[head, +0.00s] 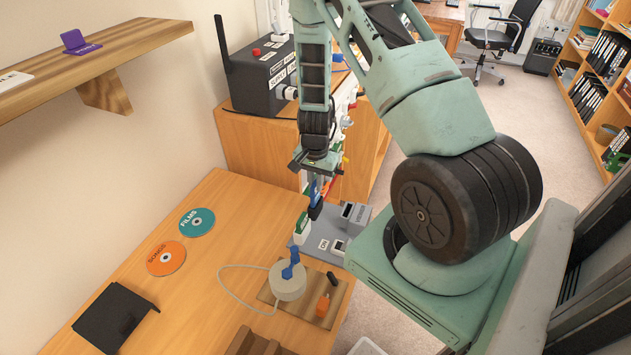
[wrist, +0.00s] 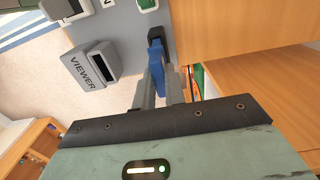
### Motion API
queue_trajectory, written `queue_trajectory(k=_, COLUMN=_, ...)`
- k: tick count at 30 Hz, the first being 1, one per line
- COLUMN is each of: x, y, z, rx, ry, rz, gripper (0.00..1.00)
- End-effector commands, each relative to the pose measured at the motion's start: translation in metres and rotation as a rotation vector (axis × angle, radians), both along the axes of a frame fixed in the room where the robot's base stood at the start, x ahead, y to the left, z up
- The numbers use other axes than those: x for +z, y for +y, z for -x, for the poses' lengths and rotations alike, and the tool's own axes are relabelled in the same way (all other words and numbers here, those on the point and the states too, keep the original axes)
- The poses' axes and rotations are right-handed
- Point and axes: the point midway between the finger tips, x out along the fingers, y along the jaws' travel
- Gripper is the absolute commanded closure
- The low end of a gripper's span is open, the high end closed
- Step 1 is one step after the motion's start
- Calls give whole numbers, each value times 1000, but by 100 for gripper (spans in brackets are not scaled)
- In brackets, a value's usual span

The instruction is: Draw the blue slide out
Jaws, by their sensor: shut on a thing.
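The blue slide (wrist: 157,62) is an upright thin blue piece between the fingertips of my gripper (wrist: 160,82) in the wrist view. Its far end meets a small black holder (wrist: 156,36); how deep it sits is hidden. In the head view my gripper (head: 317,180) points down over the grey panel (head: 318,248), and the blue slide (head: 315,190) shows just below it, above the black holder (head: 315,211). My gripper is shut on the slide. A grey open-topped box labelled VIEWER (wrist: 88,68) stands on the panel beside it.
A green-and-white holder (head: 303,228) stands close to the black one. In front are a round grey base (head: 288,280) with a blue jointed piece and cable, and an orange item (head: 323,306). FILMS (head: 197,222) and SONGS (head: 166,258) discs lie left, with bare tabletop around.

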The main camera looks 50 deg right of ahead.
Motion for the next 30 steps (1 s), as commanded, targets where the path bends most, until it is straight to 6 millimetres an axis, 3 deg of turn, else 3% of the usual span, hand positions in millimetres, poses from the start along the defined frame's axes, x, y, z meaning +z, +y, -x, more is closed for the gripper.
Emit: queue_trajectory(k=30, x=-26, y=0, z=0, rx=0, ry=0, rz=0, gripper=100)
